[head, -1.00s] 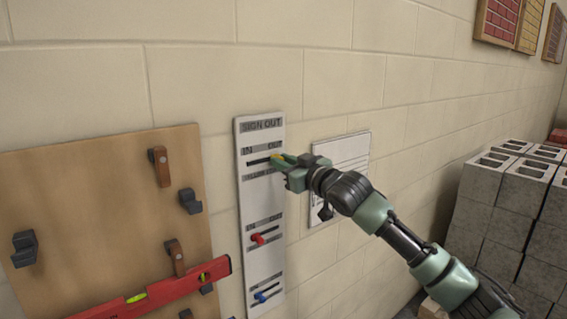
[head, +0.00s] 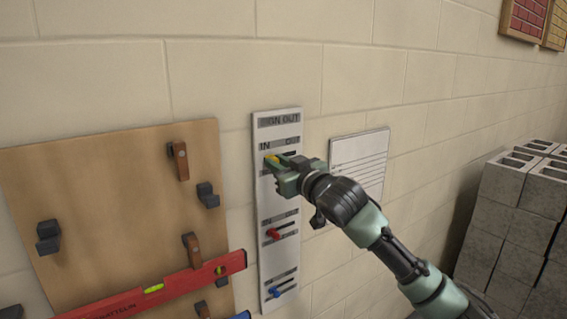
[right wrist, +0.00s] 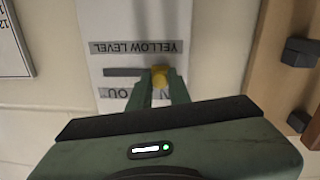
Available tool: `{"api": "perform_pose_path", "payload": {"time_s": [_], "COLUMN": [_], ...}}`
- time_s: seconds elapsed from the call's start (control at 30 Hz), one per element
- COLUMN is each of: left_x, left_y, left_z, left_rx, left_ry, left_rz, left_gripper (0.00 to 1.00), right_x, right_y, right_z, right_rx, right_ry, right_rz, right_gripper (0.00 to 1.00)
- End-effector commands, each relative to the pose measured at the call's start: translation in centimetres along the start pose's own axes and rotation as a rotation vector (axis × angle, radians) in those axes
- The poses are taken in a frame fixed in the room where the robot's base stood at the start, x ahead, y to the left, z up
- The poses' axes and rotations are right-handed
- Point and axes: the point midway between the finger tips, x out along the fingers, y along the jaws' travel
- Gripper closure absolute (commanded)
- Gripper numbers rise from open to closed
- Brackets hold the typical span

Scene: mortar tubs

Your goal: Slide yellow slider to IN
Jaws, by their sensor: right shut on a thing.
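The white SIGN OUT board (head: 264,225) hangs on the block wall, with three sliders in slots. The yellow slider (head: 271,159) is in the top slot, near the end under the IN label. My right gripper (head: 275,163) is shut on it, coming from the right and hiding most of the slot and the OUT label. In the right wrist view, which is upside down, the yellow slider (right wrist: 160,75) sits between the two fingertips (right wrist: 159,88); bare slot shows only to its left, the OUT side. My left gripper is not in view.
Below on the same board are a red slider (head: 273,233) and a blue slider (head: 274,292). A wooden board (head: 110,220) with hooks and a red level (head: 165,289) is at left. A paper sheet (head: 360,160) hangs right, and grey blocks (head: 510,215) stand beyond.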

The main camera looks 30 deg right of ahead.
Motion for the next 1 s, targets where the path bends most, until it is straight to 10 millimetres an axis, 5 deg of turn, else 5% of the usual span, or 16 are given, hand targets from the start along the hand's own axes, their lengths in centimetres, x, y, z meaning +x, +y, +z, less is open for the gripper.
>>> {"api": "perform_pose_path", "payload": {"time_s": [0.07, 0.1, 0.17, 0.57, 1.0], "left_x": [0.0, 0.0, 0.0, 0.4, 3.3], "left_y": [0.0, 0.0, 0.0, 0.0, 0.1], "left_z": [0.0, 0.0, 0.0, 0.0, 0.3], "left_rx": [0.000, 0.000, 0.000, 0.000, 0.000], "left_ry": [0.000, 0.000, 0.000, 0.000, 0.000], "left_rz": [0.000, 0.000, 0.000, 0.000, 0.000], "left_gripper": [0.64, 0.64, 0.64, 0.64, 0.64], "right_x": [0.0, 0.0, 0.0, -0.6, -7.1], "right_y": [-0.2, -0.2, -0.2, -0.1, -0.2], "right_z": [0.2, 0.3, 0.3, 0.3, 0.4], "right_rx": [0.002, 0.002, 0.002, 0.000, -0.001], "right_ry": [-0.004, -0.004, -0.004, -0.003, -0.003], "right_rz": [-0.005, -0.005, -0.005, -0.002, -0.003], "right_gripper": [1.00, 0.73, 0.59, 0.59, 0.59]}}
